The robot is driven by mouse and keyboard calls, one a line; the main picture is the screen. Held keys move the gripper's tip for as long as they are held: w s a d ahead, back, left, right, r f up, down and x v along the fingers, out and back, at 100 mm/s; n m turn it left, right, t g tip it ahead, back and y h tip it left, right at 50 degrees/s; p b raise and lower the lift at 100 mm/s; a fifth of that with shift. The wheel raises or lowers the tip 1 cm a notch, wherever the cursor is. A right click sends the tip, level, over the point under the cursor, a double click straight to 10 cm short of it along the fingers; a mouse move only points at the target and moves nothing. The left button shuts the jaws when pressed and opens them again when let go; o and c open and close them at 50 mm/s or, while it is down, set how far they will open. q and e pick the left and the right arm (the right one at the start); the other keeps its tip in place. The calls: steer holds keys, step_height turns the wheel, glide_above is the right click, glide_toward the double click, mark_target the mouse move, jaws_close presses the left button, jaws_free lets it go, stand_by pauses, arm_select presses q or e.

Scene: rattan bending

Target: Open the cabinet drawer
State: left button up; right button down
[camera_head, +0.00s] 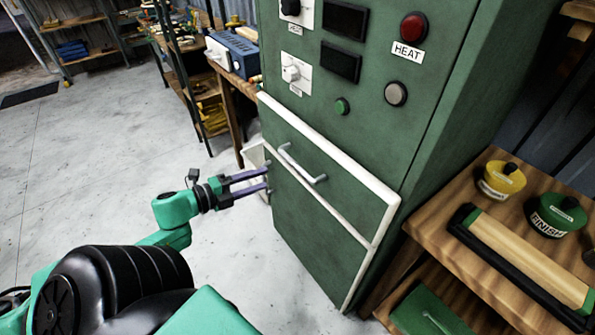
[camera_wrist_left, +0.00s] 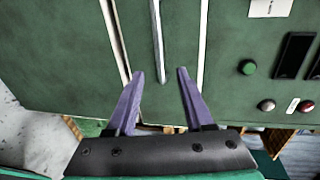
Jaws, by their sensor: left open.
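A green cabinet (camera_head: 410,150) stands in the middle of the head view. Its drawer front (camera_head: 340,202) has a white border and looks closed. A grey bar handle (camera_head: 302,163) is on the drawer front. My left gripper (camera_head: 268,181) is open and empty, left of the handle and apart from it. In the left wrist view the handle (camera_wrist_left: 159,45) lies ahead, between the lines of the two purple fingers (camera_wrist_left: 159,85), beyond their tips. My right gripper is not in view.
A wooden shelf (camera_head: 480,225) with yellow and green tins and a roller-like tool stands right of the cabinet. A bench with a blue box (camera_head: 232,52) is behind at left. The concrete floor (camera_head: 90,150) at left is clear.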

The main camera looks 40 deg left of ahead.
mark_target(295, 167)
arm_select(q)
steer(key=x, duration=0.6)
steer(key=b+x, duration=0.1)
steer(key=x, duration=0.6)
steer(key=shift+w+a+f, duration=0.1)
steer(key=shift+w+a, duration=0.05)
steer(key=shift+w, duration=0.1)
jaws_close()
stand_by(0.6)
